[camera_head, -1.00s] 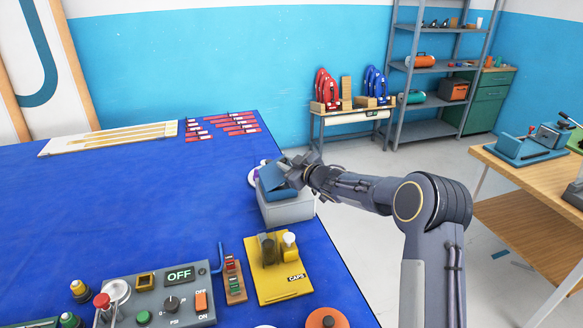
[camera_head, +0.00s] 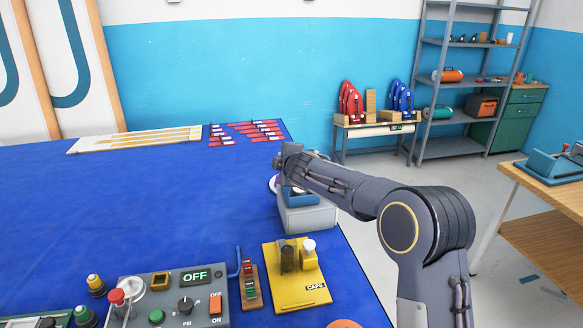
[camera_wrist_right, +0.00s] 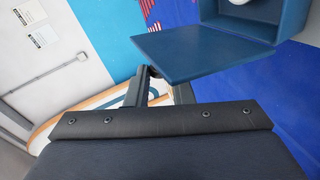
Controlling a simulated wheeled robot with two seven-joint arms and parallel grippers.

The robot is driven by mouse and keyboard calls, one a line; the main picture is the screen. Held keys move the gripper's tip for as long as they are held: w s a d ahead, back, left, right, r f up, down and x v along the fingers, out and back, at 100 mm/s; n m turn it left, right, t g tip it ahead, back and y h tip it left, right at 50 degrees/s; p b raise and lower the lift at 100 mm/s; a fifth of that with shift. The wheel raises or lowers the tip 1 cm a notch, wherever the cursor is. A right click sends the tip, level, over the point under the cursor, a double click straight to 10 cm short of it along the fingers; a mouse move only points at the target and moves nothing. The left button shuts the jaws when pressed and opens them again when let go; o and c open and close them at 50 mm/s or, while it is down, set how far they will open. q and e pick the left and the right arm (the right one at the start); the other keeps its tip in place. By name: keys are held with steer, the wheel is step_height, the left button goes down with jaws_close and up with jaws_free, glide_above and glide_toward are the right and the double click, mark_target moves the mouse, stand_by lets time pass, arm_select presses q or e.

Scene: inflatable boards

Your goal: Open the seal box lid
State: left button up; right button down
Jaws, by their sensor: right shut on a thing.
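The seal box (camera_head: 307,218) is a grey box with a blue upper part, standing near the right edge of the blue table. Its blue inside shows in the head view, partly behind my right arm. In the right wrist view the blue lid (camera_wrist_right: 195,50) is swung open, spread out beside the blue box body (camera_wrist_right: 240,24), with a white item partly showing inside. My right gripper (camera_head: 284,163) is above the box's far left side, shut on the lid's edge. Its fingers (camera_wrist_right: 160,84) show at that edge in the wrist view. My left gripper is out of view.
A yellow caps board (camera_head: 297,285) and a grey control panel (camera_head: 190,300) reading OFF lie in front of the box. Red strips (camera_head: 255,130) and a pale board (camera_head: 135,140) lie at the back. The table's middle left is clear.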

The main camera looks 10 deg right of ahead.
steer(key=shift+a+f+n+h+b, duration=0.25)
steer(key=shift+a+n+h+b, duration=0.55)
steer(key=shift+a, duration=0.4)
steer(key=c, duration=1.3)
jaws_free()
steer(key=b+v, duration=0.3)
steer(key=v, duration=0.5)
